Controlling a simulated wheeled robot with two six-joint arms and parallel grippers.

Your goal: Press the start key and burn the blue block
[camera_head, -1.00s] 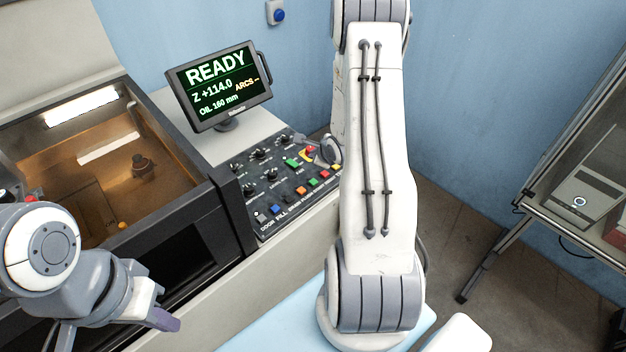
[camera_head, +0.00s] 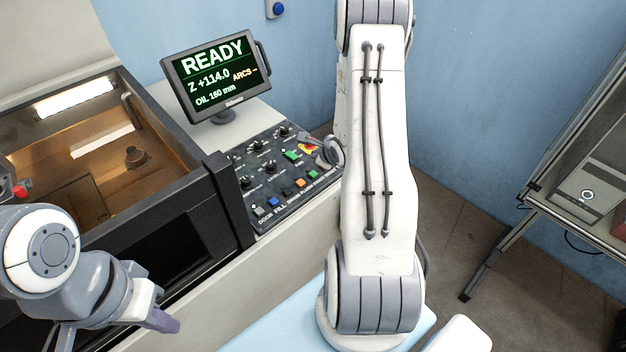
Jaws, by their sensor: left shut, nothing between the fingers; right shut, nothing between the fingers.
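The control panel (camera_head: 243,180) carries several coloured keys and knobs; its small labels are mostly too small to read, so I cannot tell which key is start. A green key (camera_head: 292,155) sits near its upper right, and a blue key (camera_head: 273,202) in its lower row. The monitor (camera_head: 218,112) reads READY, Z +114.0, OIL 160 mm. I cannot make out a blue block. My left gripper (camera_head: 168,322) is shut and empty at lower left, in front of the machine and away from the panel. My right arm stands upright in the middle; its gripper is hidden behind it.
The machine's lit tank (camera_head: 190,190) is at left, with a small round fitting (camera_head: 136,157) inside and a red part (camera_head: 19,191) by the left edge. A shelf rack (camera_head: 497,250) stands at right, with open floor (camera_head: 440,220) between.

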